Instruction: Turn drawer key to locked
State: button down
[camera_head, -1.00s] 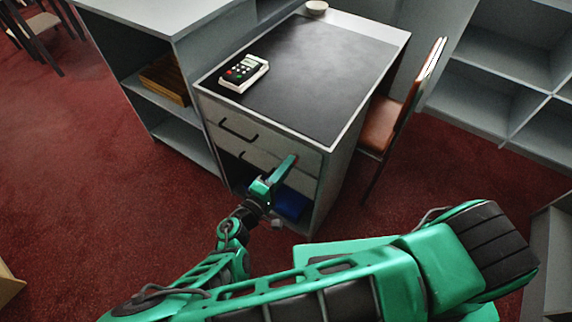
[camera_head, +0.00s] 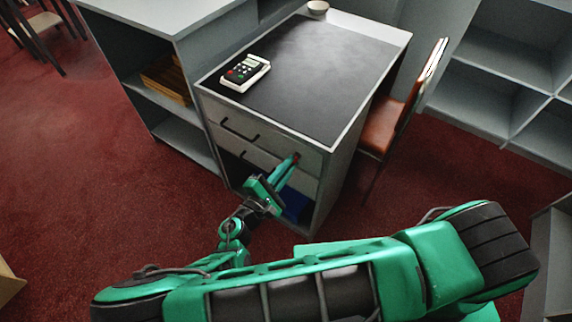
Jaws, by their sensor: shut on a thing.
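The grey desk (camera_head: 205,108) has two drawers under its dark top, each with a black handle. The upper drawer (camera_head: 262,135) looks closed. My gripper (camera_head: 295,158) is at the right part of the upper drawer front, its green fingers closed together there. A small reddish thing shows at the fingertips; this is probably the drawer key, held in the jaws. The key's turn angle and the lock face are too small and too covered to make out.
A card reader (camera_head: 245,73) and a small bowl (camera_head: 318,8) are on the desk top. A blue thing (camera_head: 296,205) sits in the open space below the drawers. A brown chair (camera_head: 385,125) stands at the desk's right.

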jog(key=n, duration=1)
jog(key=shift+w+d+r, duration=0.1)
jog(key=shift+r, duration=0.05)
jog(key=shift+n, duration=0.3)
jog(key=c, duration=1.9)
grip_release()
jog(key=shift+c, duration=0.2)
jog(key=shift+o, duration=0.2)
